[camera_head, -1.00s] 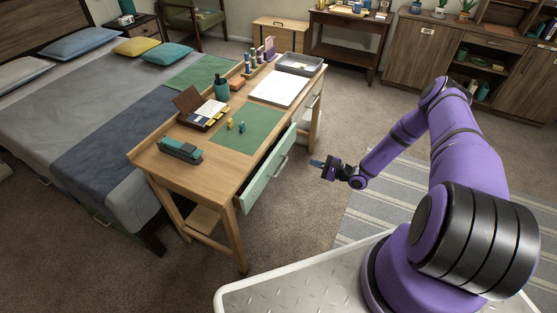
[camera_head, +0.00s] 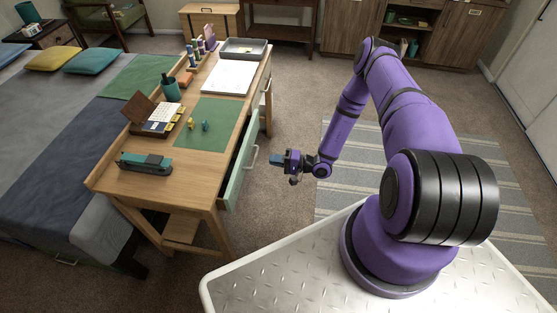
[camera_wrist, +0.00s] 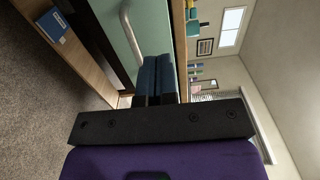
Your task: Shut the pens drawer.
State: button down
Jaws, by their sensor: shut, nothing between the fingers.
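A drawer with a pale green front (camera_head: 237,172) stands pulled out from the near long side of the wooden desk (camera_head: 150,203). No label on it can be read, so I cannot tell that it is the pens drawer. Its bar handle (camera_head: 252,158) also shows in the wrist view (camera_wrist: 130,38), beside the green front (camera_wrist: 150,25). My gripper (camera_head: 276,160) is shut and empty, just right of the handle and apart from it in the head view. Its dark blue fingers (camera_wrist: 156,75) point toward the drawer front in the wrist view. The drawer's inside is mostly hidden.
A blue book (camera_wrist: 52,24) lies on a wooden board low down. A striped rug (camera_head: 340,190) and open floor lie right of the desk.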

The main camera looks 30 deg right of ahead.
aim_at(244, 155)
jog(key=x, duration=0.9)
jog(key=shift+w+a, duration=0.2)
jog(key=shift+a, duration=0.1)
jog(key=x, duration=0.3)
jog(key=shift+w+a, duration=0.15)
jog(key=shift+a, duration=0.2)
jog(key=shift+w+a+r, duration=0.1)
jog(key=shift+w+a, duration=0.2)
jog(key=shift+w, duration=0.05)
